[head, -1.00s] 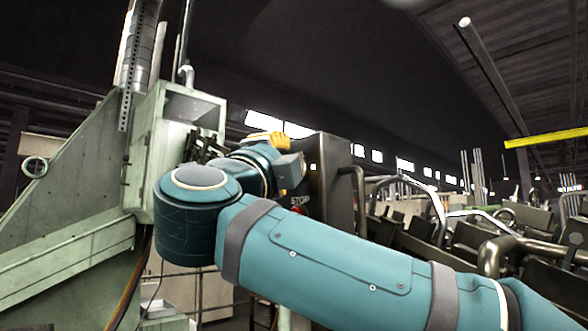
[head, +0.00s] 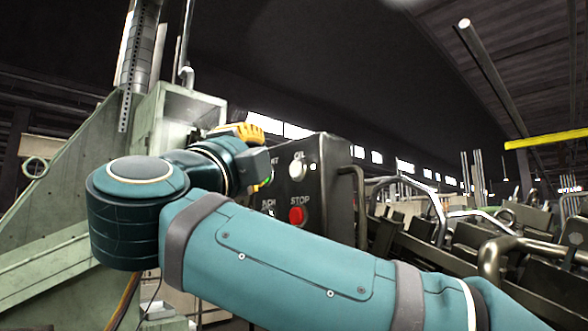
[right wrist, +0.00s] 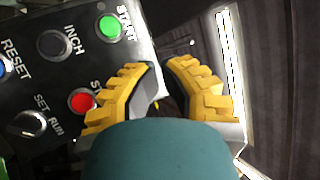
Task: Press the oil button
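A dark control box (head: 330,170) stands right of my wrist in the head view. Its oil button (head: 298,170) is pale, under an OIL label, above the red stop button (head: 297,215). My right gripper (head: 243,130) is up and left of the oil button, its yellow fingers partly hidden by the wrist. In the right wrist view my right gripper (right wrist: 159,66) is open, with a gap between its fingertips, over the panel's edge. The oil button cannot be made out there. My left gripper is out of view.
The right wrist view shows the green start button (right wrist: 110,27), black inch button (right wrist: 52,42), stop button (right wrist: 82,102) and set/run switch (right wrist: 27,122). A pale green machine frame (head: 60,220) stands left. Bent metal pipes (head: 410,190) and machinery crowd the right.

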